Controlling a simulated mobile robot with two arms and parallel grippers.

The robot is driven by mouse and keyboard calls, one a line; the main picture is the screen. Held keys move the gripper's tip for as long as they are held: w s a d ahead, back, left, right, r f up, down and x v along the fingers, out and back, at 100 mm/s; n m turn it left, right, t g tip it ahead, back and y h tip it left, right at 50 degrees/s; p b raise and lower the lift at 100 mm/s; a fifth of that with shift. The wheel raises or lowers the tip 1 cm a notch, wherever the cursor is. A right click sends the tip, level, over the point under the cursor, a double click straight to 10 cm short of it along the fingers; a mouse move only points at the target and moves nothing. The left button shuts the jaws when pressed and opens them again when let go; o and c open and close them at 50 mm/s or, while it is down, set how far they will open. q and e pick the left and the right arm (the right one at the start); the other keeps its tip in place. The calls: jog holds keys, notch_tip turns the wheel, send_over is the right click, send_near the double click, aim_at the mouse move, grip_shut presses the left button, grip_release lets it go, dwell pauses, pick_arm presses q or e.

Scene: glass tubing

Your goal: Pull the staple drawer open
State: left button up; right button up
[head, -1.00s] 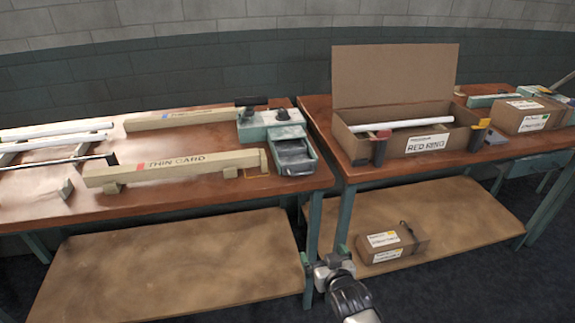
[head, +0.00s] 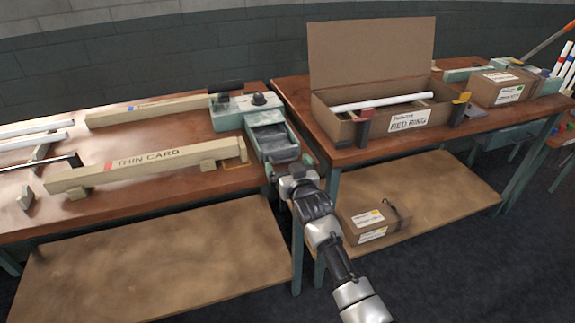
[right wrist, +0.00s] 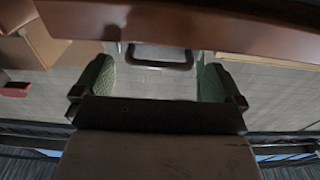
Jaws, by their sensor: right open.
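A green stapling unit (head: 236,112) with a black lever and a knob stands at the right end of the left table. A green tray-like drawer (head: 292,150) with a dark inside juts from its front toward me. My right gripper (head: 284,170) is just in front of the drawer's near end. In the right wrist view the right gripper (right wrist: 155,78) is open, with green pads apart. A dark looped bar (right wrist: 160,66), seemingly a handle, shows between and beyond the pads; contact is not clear. My left gripper is out of view.
A long beam marked THIN CARD (head: 145,168) lies left of the drawer. The right table holds an open cardboard box marked RED RING (head: 408,119). A closed carton (head: 375,220) lies on the shelf below. A narrow gap separates the tables.

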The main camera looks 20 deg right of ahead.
jog(key=shift+w, duration=0.4)
jog(key=shift+c, duration=0.5)
